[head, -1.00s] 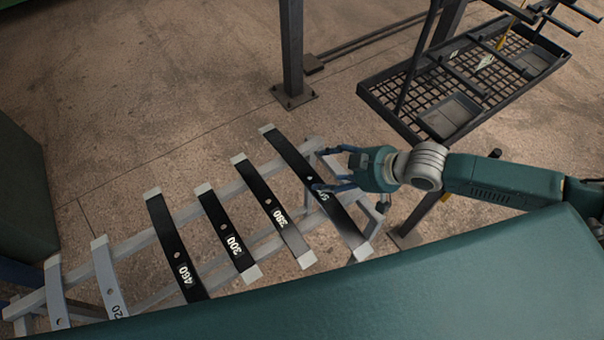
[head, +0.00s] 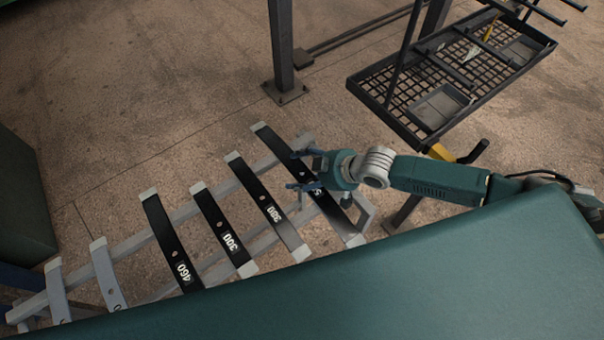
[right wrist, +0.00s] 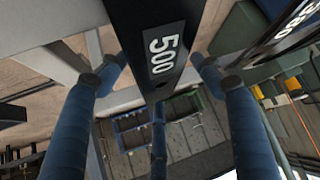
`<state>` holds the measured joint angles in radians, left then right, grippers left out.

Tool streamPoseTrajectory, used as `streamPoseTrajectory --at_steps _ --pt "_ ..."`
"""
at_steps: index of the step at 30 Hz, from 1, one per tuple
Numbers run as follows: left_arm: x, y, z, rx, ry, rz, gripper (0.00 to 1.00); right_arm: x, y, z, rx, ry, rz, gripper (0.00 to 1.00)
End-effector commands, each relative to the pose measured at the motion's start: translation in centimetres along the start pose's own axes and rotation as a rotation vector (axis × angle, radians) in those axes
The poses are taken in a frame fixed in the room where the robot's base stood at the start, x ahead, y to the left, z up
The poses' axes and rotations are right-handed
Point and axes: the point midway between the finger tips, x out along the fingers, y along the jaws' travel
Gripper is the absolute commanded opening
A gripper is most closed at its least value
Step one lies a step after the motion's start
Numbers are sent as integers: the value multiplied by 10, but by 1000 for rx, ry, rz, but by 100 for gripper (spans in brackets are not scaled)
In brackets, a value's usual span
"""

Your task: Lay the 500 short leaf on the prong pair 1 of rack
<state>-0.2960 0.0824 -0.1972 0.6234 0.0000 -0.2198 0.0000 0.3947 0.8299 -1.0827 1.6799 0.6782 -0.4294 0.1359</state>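The 500 leaf (head: 277,146) is a dark strip with pale ends, lying rightmost on a grey two-rail stand. Its 500 label (right wrist: 164,50) is clear in the right wrist view. My right gripper (head: 296,170) is over this leaf, hiding part of its middle and label. In the right wrist view my right gripper (right wrist: 158,62) has blue fingers spread on both sides of the leaf, and it looks open. The dark rack (head: 404,55) with prongs stands at the upper right; its prong numbers cannot be read. My left gripper is not in view.
Other leaves, 380 (head: 270,205), 300 (head: 222,225) and 460 (head: 165,235), lie to the left on the stand, with paler ones beyond. A dark post (head: 281,50) stands behind. A mesh tray (head: 385,90) is at the rack's base. Floor shows between stand and rack.

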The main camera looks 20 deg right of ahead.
Motion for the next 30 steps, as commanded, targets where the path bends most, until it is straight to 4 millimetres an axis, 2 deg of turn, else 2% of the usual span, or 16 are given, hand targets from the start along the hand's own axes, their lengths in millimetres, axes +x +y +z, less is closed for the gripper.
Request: streamPoseTrajectory --at_steps 1,9,25,30 --pt "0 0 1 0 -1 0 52 0 0 0 0 0 0 53" --pt "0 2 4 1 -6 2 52 0 0 1 1 -3 0 0" --pt "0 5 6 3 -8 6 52 -3 1 -4 2 1 1 0" --pt "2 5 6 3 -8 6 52 -17 1 -19 -1 6 2 0"
